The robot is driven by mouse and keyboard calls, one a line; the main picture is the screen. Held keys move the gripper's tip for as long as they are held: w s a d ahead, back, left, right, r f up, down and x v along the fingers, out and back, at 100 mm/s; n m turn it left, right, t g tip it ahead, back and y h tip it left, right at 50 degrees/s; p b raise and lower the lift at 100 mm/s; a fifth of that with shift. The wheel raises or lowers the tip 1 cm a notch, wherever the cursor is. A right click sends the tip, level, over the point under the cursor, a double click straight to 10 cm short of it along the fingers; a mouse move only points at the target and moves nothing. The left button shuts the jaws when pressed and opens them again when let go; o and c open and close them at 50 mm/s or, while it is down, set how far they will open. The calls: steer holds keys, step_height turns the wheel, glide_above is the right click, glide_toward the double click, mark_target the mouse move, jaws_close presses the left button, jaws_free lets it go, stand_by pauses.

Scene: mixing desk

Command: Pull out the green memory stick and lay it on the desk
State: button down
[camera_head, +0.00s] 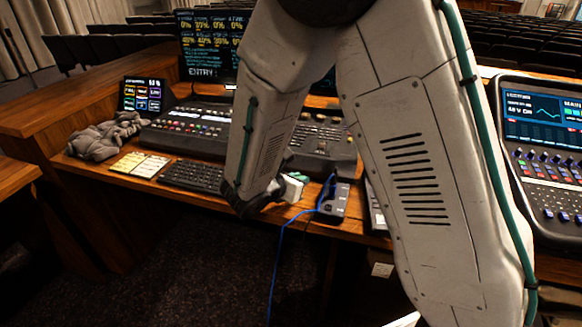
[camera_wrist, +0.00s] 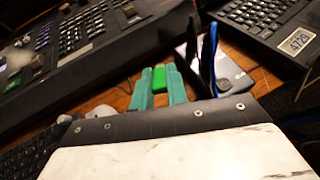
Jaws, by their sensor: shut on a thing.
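The green memory stick (camera_wrist: 159,77) is held between the two teal fingertips of my gripper (camera_wrist: 158,88) in the wrist view. The gripper is shut on it. Brown desk (camera_wrist: 120,95) shows around the fingers. The grey hub (camera_wrist: 230,72) with a blue cable is to the right of the stick, and a gap shows between them. In the head view my gripper (camera_head: 297,178) is over the front of the desk, left of the hub (camera_head: 336,203). My arm hides part of the gripper there, and I cannot tell its height above the desk.
A black keyboard (camera_head: 192,176) and a yellow-white key pad (camera_head: 139,165) lie left of my gripper. The mixing console (camera_head: 190,129) stands behind. A grey crumpled cloth (camera_head: 105,137) lies at the far left. The blue cable (camera_head: 279,240) hangs over the desk's front edge. Clear desk strips are narrow.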

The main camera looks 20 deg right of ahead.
steer(key=shift+w+f, duration=0.1)
steer(key=shift+f, duration=3.4)
steer(key=c, duration=1.3)
jaws_free()
steer(key=shift+a, duration=0.1)
